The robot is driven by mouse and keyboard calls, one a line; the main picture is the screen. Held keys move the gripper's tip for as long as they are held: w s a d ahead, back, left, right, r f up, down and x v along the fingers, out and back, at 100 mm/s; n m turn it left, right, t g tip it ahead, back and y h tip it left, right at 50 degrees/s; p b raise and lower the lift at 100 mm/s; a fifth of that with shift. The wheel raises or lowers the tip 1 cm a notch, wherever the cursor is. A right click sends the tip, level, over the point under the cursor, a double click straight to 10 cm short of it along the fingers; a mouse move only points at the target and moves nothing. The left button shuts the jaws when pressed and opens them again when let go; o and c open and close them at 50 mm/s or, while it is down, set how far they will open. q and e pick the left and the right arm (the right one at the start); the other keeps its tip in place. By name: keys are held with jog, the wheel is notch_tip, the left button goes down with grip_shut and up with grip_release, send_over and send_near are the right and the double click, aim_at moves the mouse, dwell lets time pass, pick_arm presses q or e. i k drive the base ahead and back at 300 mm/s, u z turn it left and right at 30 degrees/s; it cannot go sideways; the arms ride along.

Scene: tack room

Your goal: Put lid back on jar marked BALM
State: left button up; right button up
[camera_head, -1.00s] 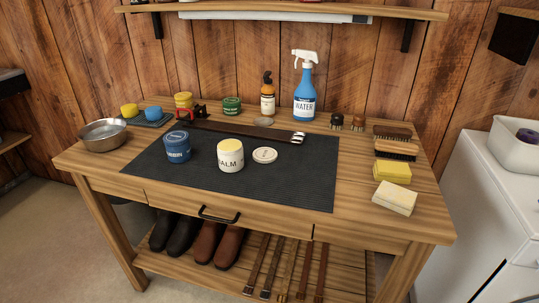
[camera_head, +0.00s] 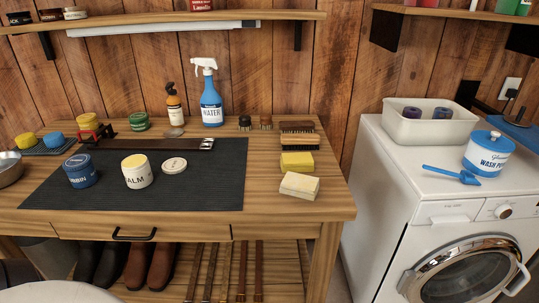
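The white jar (camera_head: 137,173) stands upright on the dark mat, its visible letters reading ALM, with pale yellow balm showing at its open top. A cream round lid (camera_head: 174,165) lies flat on the mat just right of the jar, apart from it. A blue jar (camera_head: 80,172) with its lid on stands to the left of the white jar. Neither of my grippers is in view.
A dark mat (camera_head: 215,190) covers the bench middle. A strap (camera_head: 150,143), blue spray bottle (camera_head: 211,100), brushes and sponges (camera_head: 299,185) surround it. A washing machine (camera_head: 440,200) stands right, carrying a tub (camera_head: 430,125) and blue-lidded container (camera_head: 486,155).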

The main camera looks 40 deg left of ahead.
aim_at(136, 170)
jog(key=z, duration=1.2)
jog(key=k, duration=1.2)
jog(key=u, duration=2.05)
